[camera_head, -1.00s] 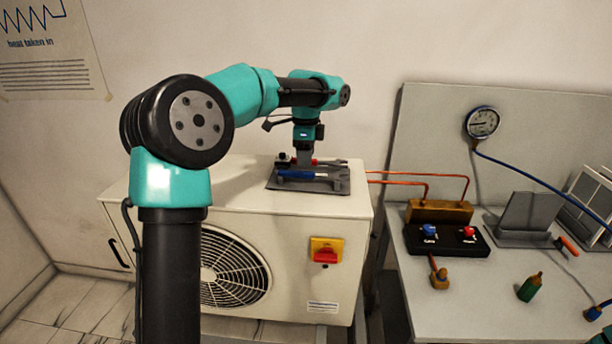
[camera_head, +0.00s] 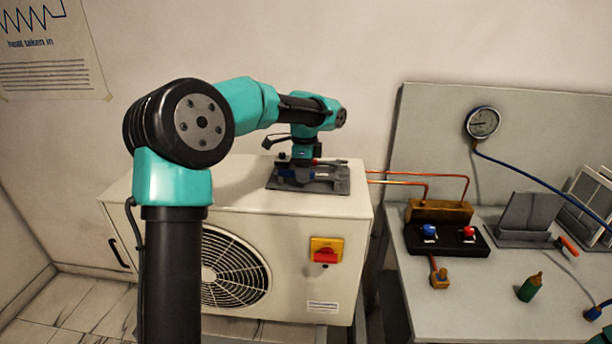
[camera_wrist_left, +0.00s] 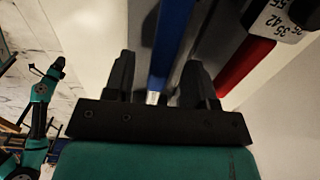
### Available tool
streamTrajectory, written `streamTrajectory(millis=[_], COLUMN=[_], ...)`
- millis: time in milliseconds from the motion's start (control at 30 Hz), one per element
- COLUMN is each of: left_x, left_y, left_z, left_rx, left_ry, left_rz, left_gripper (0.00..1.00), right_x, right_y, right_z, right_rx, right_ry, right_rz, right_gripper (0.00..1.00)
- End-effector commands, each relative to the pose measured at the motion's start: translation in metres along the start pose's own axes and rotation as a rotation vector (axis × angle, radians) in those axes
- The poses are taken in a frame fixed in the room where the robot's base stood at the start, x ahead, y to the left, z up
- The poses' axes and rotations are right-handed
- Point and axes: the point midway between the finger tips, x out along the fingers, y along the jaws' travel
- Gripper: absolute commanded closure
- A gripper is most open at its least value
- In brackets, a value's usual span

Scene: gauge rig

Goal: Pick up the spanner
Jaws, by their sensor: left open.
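Several tools lie on a dark grey mat (camera_head: 338,188) on top of the white fan unit. One has a long blue handle (camera_wrist_left: 171,35) with a silvery end; another has a red handle (camera_wrist_left: 245,68). A grey piece (camera_head: 338,163) shows at the mat's back right; which tool is the spanner I cannot tell for sure. My left gripper (camera_head: 302,172) points down over the mat. In the left wrist view its open fingers (camera_wrist_left: 157,78) stand on either side of the blue handle, apart from it. My left gripper hides part of the tools in the head view.
The white fan unit (camera_head: 160,218) has a red and yellow switch (camera_head: 326,250) on its front.

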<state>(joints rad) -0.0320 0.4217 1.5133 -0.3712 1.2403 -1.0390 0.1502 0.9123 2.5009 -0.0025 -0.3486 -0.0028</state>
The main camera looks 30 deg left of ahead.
Motion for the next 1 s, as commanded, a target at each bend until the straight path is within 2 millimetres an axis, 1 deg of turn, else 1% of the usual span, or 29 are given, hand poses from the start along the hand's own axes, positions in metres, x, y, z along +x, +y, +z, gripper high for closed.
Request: streamTrajectory(millis=[300, 800, 833, 1000], left_x=[-0.0001, -0.0002, -0.0002, -0.0002], left_y=[0.0, 0.0, 0.0, 0.0001], left_z=[-0.0002, -0.0003, -0.0003, -0.0003], left_rx=[0.0, 0.0, 0.0, 0.0], left_ry=[0.0, 0.0, 0.0, 0.0], left_rz=[0.0, 0.0, 0.0, 0.0], left_gripper=[0.5, 0.98, 1.0, 1.0], right_x=[0.0, 0.0, 0.0, 0.0], right_y=[0.0, 0.0, 0.0, 0.0], right_z=[0.0, 0.0, 0.0, 0.0], right_rx=[0.0, 0.0, 0.0, 0.0], right_ry=[0.0, 0.0, 0.0, 0.0], right_rz=[0.0, 0.0, 0.0, 0.0], right_gripper=[0.31, 0.31, 0.31, 0.31])
